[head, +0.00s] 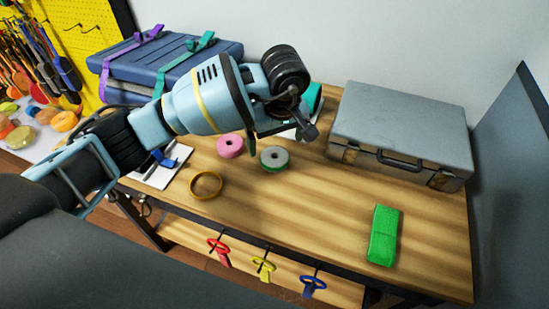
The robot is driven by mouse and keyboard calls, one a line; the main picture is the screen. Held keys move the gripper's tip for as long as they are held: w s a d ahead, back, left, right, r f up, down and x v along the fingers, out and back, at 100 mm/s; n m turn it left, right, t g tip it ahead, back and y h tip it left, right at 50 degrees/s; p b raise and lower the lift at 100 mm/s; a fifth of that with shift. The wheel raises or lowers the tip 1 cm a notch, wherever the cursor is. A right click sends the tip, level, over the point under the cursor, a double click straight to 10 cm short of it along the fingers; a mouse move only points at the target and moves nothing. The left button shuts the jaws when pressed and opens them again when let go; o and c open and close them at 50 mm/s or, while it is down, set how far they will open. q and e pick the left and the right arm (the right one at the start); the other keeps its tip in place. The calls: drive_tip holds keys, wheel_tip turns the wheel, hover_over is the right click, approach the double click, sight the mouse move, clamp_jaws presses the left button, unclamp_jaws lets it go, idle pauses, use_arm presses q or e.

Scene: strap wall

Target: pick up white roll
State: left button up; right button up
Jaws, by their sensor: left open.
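A pale grey-white roll (274,155) lies flat on the wooden workbench (335,205), near its middle. Green shows under its lower edge; I cannot tell whether that is a second roll beneath it. My left gripper (305,128) is open and empty, above the bench and up and right of the pale roll in the picture. Its fingers are partly hidden by the wrist, and it appears apart from the roll. My right gripper is not in view.
A pink roll (230,146) and a tan ring (205,185) lie left of the pale roll. A grey case (400,125) stands at the back right, with a green block (383,235) in front. Blue strapped cases (125,65) stand back left. The bench's front middle is clear.

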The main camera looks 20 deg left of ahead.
sight(275, 156)
use_arm(q)
drive_tip(key=shift+w+a+f, duration=0.15)
drive_tip(key=shift+f, duration=1.15)
drive_tip(key=shift+w+a+f, duration=0.1)
drive_tip(key=shift+f, duration=1.2)
drive_tip(key=c, duration=0.8)
